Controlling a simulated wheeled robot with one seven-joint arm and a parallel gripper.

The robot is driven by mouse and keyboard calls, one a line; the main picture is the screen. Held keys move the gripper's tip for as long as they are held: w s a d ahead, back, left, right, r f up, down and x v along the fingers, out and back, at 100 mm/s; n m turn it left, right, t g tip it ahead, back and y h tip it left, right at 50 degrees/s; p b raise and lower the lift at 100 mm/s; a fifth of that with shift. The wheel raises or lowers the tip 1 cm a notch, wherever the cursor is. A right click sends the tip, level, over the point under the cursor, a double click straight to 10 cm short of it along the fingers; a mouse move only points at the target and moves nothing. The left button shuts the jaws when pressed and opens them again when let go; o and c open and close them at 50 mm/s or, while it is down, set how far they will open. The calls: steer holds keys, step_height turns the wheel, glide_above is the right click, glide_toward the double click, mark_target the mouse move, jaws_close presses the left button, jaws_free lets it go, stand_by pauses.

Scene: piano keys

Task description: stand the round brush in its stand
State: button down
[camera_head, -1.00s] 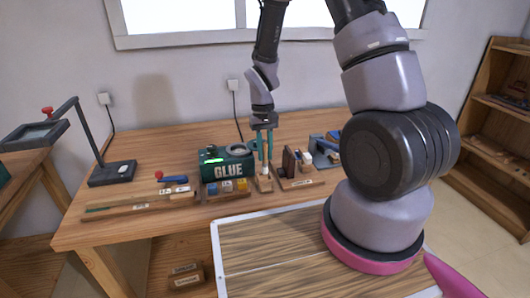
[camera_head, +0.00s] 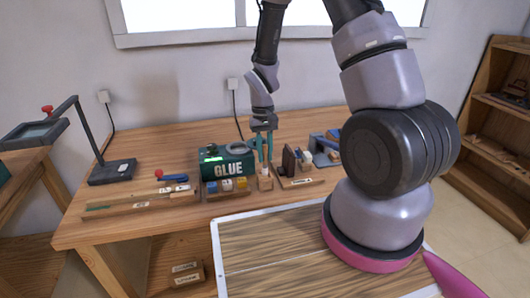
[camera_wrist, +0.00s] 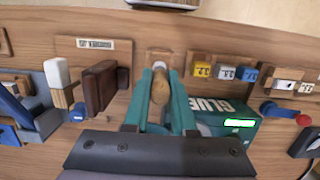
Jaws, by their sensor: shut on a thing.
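The brush looks upright. The stand, a small wooden block (camera_head: 265,184), is directly below the gripper. It also shows in the wrist view (camera_wrist: 158,56), just beyond the fingers. The brush's lower end appears to be at the stand, but I cannot tell how deep it sits.
The green glue box (camera_head: 226,166) stands close left of my gripper. Dark upright blocks (camera_head: 289,162) in a rack are close on the right. A wooden tray of small coloured blocks (camera_head: 227,190) lies in front of the glue box. The bench's left part has free room.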

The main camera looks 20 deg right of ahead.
mark_target(265, 164)
steer(key=shift+f, duration=2.4)
stand_by(1.8)
steer(key=c, duration=0.7)
jaws_free()
steer(key=shift+o, duration=0.2)
steer(key=o, duration=0.4)
steer(key=shift+r, duration=3.55)
